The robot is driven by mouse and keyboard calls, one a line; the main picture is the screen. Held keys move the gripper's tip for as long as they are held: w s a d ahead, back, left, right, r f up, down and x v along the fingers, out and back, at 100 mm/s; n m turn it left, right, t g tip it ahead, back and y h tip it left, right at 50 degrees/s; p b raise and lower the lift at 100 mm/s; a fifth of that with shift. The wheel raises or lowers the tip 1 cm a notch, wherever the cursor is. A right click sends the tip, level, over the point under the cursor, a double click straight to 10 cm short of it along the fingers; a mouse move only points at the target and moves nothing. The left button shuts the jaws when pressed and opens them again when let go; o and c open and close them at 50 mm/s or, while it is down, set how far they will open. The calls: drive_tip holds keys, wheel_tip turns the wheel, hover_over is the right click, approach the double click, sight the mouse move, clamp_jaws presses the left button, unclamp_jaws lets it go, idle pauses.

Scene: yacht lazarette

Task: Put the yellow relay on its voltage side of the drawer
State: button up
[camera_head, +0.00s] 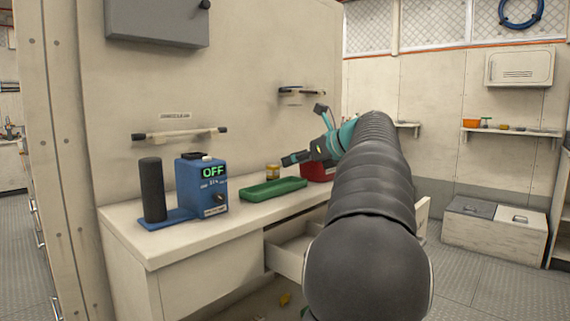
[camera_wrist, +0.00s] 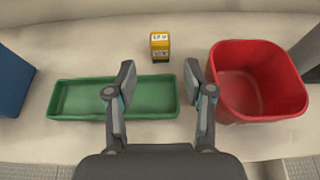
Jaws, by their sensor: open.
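The yellow relay (camera_wrist: 160,47) stands on the bench top in the wrist view, with a pale label whose print is too small to read surely. It also shows in the head view (camera_head: 272,172), behind the green tray. My gripper (camera_wrist: 160,80) is open and empty above the bench. The relay lies beyond the gap between its fingertips, apart from them. In the head view my gripper (camera_head: 298,157) is over the bench near the red bin. The drawer (camera_head: 290,258) under the bench is pulled open; my arm hides part of it, and its sides cannot be read.
A green tray (camera_wrist: 70,110) lies left of my gripper and a red bin (camera_wrist: 262,117) right of it. A blue tester (camera_head: 202,187) reading OFF stands on the bench beside a dark cylinder (camera_head: 153,190). A small yellow object (camera_head: 285,298) lies below the drawer.

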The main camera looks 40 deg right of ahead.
drive_tip(key=shift+v, duration=1.3)
